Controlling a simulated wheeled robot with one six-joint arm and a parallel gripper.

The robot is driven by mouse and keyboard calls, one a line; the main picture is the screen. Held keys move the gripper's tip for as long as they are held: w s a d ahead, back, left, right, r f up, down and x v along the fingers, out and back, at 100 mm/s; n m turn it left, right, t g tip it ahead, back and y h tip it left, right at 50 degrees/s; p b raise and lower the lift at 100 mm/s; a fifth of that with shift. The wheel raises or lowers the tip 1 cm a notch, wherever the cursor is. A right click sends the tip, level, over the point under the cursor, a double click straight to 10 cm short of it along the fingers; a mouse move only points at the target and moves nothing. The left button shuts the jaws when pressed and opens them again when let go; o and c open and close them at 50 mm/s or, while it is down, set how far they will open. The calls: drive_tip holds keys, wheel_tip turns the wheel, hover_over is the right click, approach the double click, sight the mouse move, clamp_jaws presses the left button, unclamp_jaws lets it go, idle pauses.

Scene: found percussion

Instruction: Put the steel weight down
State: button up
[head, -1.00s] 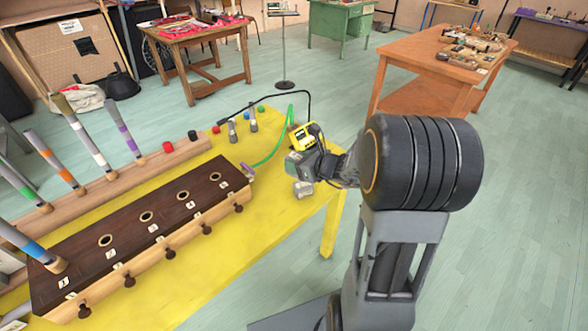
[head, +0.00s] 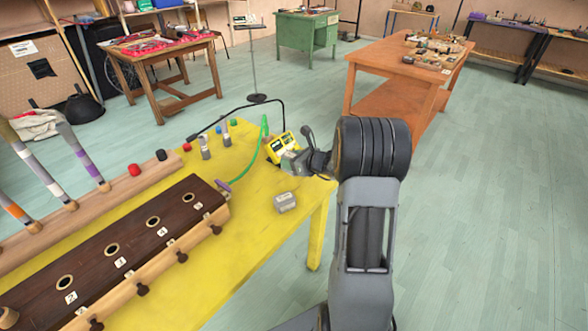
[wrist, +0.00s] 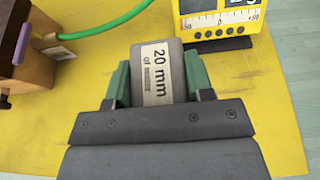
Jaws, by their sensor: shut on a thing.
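The steel weight (wrist: 157,75), a grey block with a pale label reading "20 mm of water", sits between the green fingers of my gripper (wrist: 160,80) in the wrist view. My gripper is shut on it. In the head view my gripper (head: 294,163) is above the right end of the yellow table (head: 255,205), close in front of the yellow gauge. The held weight is hard to make out there. I cannot tell how high it is above the table.
Another grey block (head: 285,202) lies on the table below my gripper. The yellow gauge (wrist: 220,20) is just beyond the weight, to the right. A green hose (wrist: 105,25) and a dark wooden box (wrist: 25,50) are at left. The table's right edge is near.

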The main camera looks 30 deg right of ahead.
drive_tip(key=shift+w+d+f, duration=0.55)
drive_tip(key=shift+d+f, duration=0.05)
drive_tip(key=shift+f, duration=1.75)
drive_tip(key=shift+f, duration=0.1)
drive_tip(key=shift+f+b, duration=0.1)
drive_tip(key=shift+b, duration=0.3)
drive_tip(key=o, duration=1.3)
